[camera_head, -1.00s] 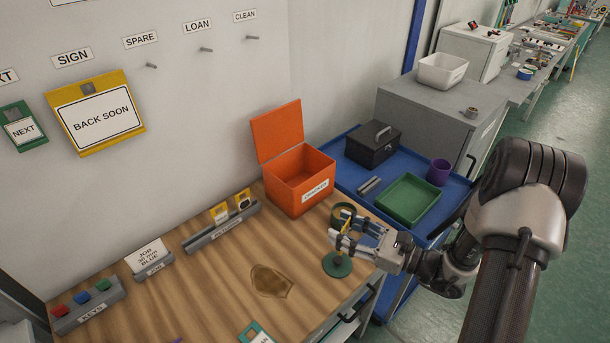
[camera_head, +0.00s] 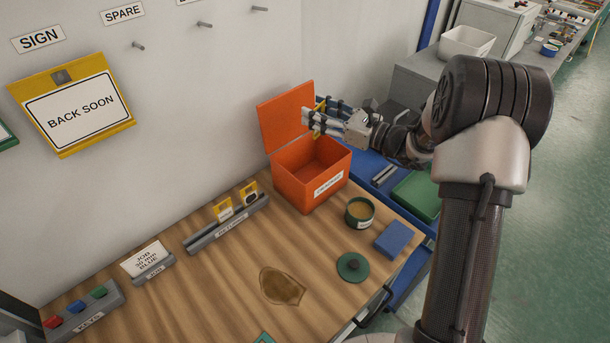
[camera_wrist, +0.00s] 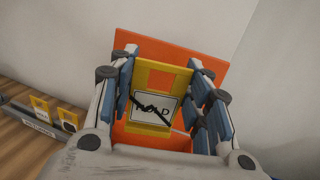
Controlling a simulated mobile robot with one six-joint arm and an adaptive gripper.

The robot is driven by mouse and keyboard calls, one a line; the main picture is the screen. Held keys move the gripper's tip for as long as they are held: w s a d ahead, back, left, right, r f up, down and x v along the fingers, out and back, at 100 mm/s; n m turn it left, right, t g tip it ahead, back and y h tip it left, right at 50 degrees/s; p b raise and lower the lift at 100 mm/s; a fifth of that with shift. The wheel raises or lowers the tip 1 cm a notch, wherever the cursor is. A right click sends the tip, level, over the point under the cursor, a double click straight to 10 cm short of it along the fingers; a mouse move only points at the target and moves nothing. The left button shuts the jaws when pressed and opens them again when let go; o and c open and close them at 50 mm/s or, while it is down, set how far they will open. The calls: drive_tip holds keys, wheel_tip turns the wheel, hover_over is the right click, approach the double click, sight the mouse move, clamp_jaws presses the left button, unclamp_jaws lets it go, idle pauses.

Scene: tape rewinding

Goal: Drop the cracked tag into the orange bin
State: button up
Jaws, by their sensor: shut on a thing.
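The orange bin (camera_head: 322,193) stands on the wooden bench against the wall, its lid (camera_head: 284,118) raised at the back. My gripper (camera_head: 314,120) is above the bin's open top, in front of the lid. In the wrist view my gripper (camera_wrist: 160,88) is shut on a yellow tag (camera_wrist: 158,78), with a white label reading HOLD and a black crack-like line across it. Orange of the bin (camera_wrist: 215,66) shows behind and below the tag. In the head view only a yellow sliver of the tag (camera_head: 320,106) shows; the fingers hide the rest.
A grey rack (camera_head: 228,222) with two yellow tags stands left of the bin. An open tin (camera_head: 360,212), its green lid (camera_head: 352,267) and a blue block (camera_head: 392,243) lie right and in front. A brown stain (camera_head: 282,286) marks the bench. A BACK SOON sign (camera_head: 75,105) hangs on the wall.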

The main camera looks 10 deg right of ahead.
wheel_tip(320, 180, down, 5)
drive_tip(key=b, duration=0.3)
drive_tip(key=shift+f, duration=0.15)
drive_tip(key=o, duration=0.9)
drive_tip(key=v, duration=1.2)
